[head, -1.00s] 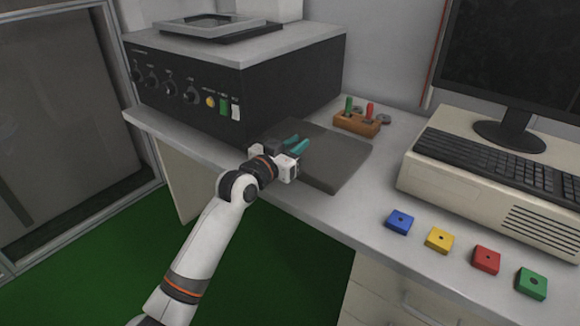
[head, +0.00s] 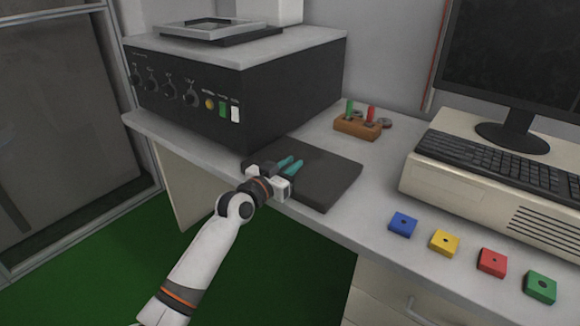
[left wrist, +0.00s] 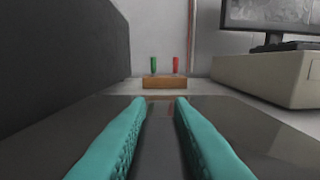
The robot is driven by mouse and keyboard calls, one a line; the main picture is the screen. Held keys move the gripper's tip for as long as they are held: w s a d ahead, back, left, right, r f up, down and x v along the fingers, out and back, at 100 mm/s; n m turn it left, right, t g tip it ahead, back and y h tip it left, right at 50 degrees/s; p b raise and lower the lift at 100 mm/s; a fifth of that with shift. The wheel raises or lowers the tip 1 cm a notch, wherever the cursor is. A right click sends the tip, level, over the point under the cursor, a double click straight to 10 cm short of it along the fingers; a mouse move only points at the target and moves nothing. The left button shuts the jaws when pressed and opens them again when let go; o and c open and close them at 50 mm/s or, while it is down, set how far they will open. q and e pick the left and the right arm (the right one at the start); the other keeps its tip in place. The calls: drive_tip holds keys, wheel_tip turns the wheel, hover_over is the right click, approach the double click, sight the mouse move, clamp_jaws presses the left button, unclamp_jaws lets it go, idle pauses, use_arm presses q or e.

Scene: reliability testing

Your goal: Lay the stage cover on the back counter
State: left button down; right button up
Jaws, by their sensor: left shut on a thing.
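The stage cover, a flat dark grey slab (head: 325,178), is at the front part of the pale counter (head: 365,215), right of the black box. I cannot tell whether it rests on the counter or is held just above it. My left gripper (head: 292,166), with teal fingers, reaches over its near left side and is shut on it. In the left wrist view the two fingers (left wrist: 160,108) stand apart over the dark slab (left wrist: 262,130); the exact grip point is hidden. My right gripper is not in view.
A black control box (head: 235,90) with a framed plate (head: 205,27) on top stands left. A wooden block (head: 357,126) with green and red pegs stands behind the slab. A beige computer (head: 440,185) and several coloured squares (head: 445,243) are right.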

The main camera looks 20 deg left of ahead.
use_arm(q)
drive_tip(key=c, duration=1.3)
unclamp_jaws()
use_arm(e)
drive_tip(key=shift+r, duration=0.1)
use_arm(q)
drive_tip(key=shift+s+a, duration=0.15)
drive_tip(key=shift+s, duration=0.15)
drive_tip(key=p+v, duration=0.1)
drive_tip(key=v, duration=1)
drive_tip(key=s+d+f+n+g+y, duration=0.15)
drive_tip(key=s+f+g, duration=0.3)
drive_tip(key=f, duration=0.75)
drive_tip(key=s+d+f+g+y, duration=0.1)
drive_tip(key=s+f+g+y, duration=0.15)
drive_tip(key=s+f, duration=0.6)
drive_tip(key=s+f+g, duration=0.2)
drive_tip(key=s+f, duration=0.4)
drive_tip(key=s+f+g+y, duration=0.1)
drive_tip(key=s+f+g, duration=0.2)
drive_tip(key=s+f, duration=0.3)
drive_tip(key=s+d+f+g+y, duration=0.1)
drive_tip(key=s+f+g, duration=0.1)
drive_tip(key=s+f, duration=0.4)
drive_tip(key=shift+s+d+f, duration=0.1)
drive_tip(key=shift+s+f, duration=0.2)
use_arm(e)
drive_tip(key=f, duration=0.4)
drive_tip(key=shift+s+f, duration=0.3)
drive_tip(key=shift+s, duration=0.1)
